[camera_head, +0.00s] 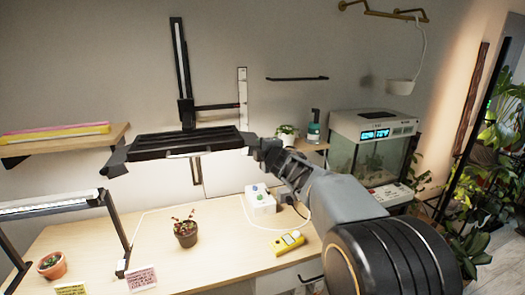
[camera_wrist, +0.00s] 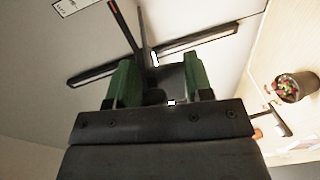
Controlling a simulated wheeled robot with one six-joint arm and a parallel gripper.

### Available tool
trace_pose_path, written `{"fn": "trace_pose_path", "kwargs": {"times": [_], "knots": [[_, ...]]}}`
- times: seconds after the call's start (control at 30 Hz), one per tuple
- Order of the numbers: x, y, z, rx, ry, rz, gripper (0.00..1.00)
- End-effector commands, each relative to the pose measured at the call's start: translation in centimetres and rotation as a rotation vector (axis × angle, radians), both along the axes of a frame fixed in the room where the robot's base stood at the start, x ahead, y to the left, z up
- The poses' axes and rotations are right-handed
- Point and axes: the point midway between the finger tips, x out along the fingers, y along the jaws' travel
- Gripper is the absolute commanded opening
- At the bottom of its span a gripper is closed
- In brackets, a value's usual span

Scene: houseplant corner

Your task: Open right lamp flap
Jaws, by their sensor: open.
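The dark grow lamp (camera_head: 187,143) hangs level on a black upright rail above the table. A flap (camera_head: 114,168) hangs at its left end. At its right end my gripper (camera_head: 258,147) is up close and covers most of the right flap, so its angle cannot be told. In the wrist view my gripper (camera_wrist: 163,78) shows two green-sided fingers standing apart. A dark part of the lamp (camera_wrist: 172,82) lies between or just behind them; contact cannot be told. Lamp bars (camera_wrist: 210,41) stretch out to both sides behind the fingers.
Below on the table (camera_head: 215,250) stand a potted red plant (camera_head: 186,233), a white box (camera_head: 260,201) and a yellow meter (camera_head: 287,242). A second lamp (camera_head: 45,204) stands at left over a small pot (camera_head: 51,264). A glass tank (camera_head: 372,150) stands at right.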

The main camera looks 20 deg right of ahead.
Motion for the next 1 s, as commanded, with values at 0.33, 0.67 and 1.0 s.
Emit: {"fn": "trace_pose_path", "kwargs": {"times": [0.33, 0.67, 1.0], "knots": [[-2.6, -0.2, 0.7, 0.002, -0.003, -0.001, 0.47], [-9.3, -0.7, 2.0, 0.0, -0.003, -0.001, 0.47], [-13.1, -1.0, 2.3, 0.0, 0.0, 0.0, 0.47]]}}
